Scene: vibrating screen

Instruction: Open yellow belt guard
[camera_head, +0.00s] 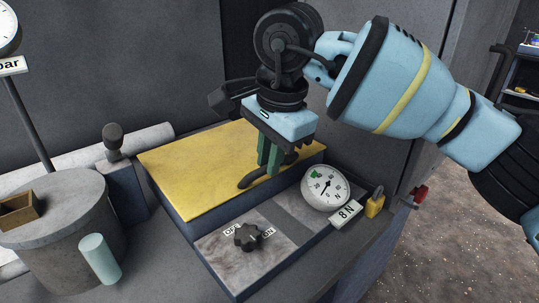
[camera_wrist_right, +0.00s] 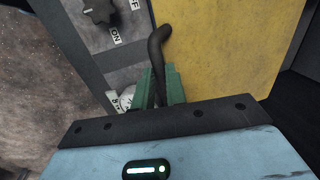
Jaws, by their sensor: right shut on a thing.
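The yellow belt guard (camera_head: 195,174) is a flat yellow lid lying on a dark box in the head view. It fills the upper right of the right wrist view (camera_wrist_right: 230,50). A dark curved handle (camera_head: 251,181) stands on the guard near its right side; it also shows in the wrist view (camera_wrist_right: 157,45). My right gripper (camera_head: 269,166) points down at the handle, its green fingers shut on it. The fingers (camera_wrist_right: 161,88) sit on both sides of the handle in the wrist view and hide part of it. My left gripper is not in view.
In front of the guard is a grey panel with a black OFF/ON knob (camera_head: 248,236). A round gauge (camera_head: 325,187), an 8N tag (camera_head: 346,214) and a yellow padlock (camera_head: 375,203) stand to the right. A grey drum (camera_head: 60,236) with a wooden box (camera_head: 17,208) stands at left.

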